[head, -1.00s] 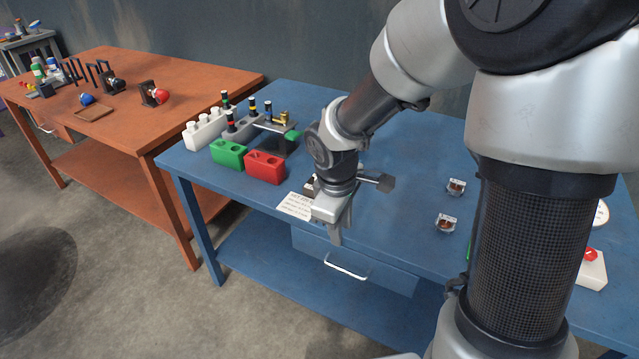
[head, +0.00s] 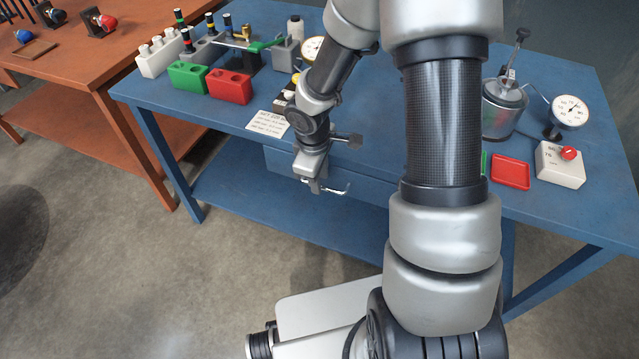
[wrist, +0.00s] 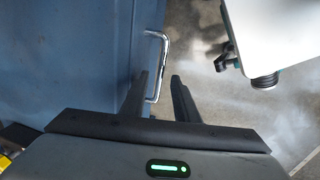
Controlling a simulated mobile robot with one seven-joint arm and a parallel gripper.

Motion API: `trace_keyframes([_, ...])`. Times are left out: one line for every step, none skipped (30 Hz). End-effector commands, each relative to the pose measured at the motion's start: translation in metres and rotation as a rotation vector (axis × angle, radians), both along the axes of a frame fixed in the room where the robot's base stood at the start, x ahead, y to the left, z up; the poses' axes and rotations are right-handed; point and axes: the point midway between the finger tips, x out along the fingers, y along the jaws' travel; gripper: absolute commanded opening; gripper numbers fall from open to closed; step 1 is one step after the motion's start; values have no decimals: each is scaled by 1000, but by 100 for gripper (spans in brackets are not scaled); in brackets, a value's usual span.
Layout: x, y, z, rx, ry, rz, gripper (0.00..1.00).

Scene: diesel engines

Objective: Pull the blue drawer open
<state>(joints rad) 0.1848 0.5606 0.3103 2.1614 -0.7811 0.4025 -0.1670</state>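The blue drawer (head: 368,190) is under the front edge of the blue table and looks closed. Its silver bar handle (head: 338,190) sticks out from the front and also shows in the wrist view (wrist: 164,58). My gripper (head: 318,190) is at the drawer front, pointing down at the handle. In the wrist view my gripper's two dark fingers (wrist: 159,88) are apart, with the near part of the handle between them. I cannot tell whether either finger touches the bar. Part of the drawer front is hidden behind my gripper and arm.
The blue table (head: 225,125) carries a red block (head: 229,87), a green block (head: 187,77), a label card (head: 268,123), a gauge (head: 571,111) and a box with a red knob (head: 560,165). A lower shelf (head: 235,190) lies underneath. The floor in front is clear.

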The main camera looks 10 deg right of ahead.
Motion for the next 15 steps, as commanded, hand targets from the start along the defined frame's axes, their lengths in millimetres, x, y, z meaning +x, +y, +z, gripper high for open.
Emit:
trace_keyframes([0,0,-6,0,1,1,28])
trace_keyframes([1,0,-8,0,1,1,28])
trace_keyframes([1,-1,-9,-1,1,0,28])
trace_keyframes([1,-1,-10,-1,0,-1,28])
trace_keyframes([1,-1,-10,-1,0,-1,28])
trace_keyframes([2,-1,-11,-1,0,-1,28])
trace_keyframes([2,-1,-11,-1,0,-1,28])
trace_keyframes([2,-1,-11,-1,0,-1,28])
trace_keyframes([2,-1,-11,-1,0,-1,28])
trace_keyframes([2,-1,-11,-1,0,-1,28])
trace_keyframes([2,-1,-11,-1,0,-1,28])
trace_keyframes([2,-1,-11,-1,0,-1,28])
trace_keyframes([2,-1,-10,-1,0,-1,26])
trace_keyframes([2,-1,-10,-1,0,-1,21])
trace_keyframes([2,-1,-10,-1,0,-1,14])
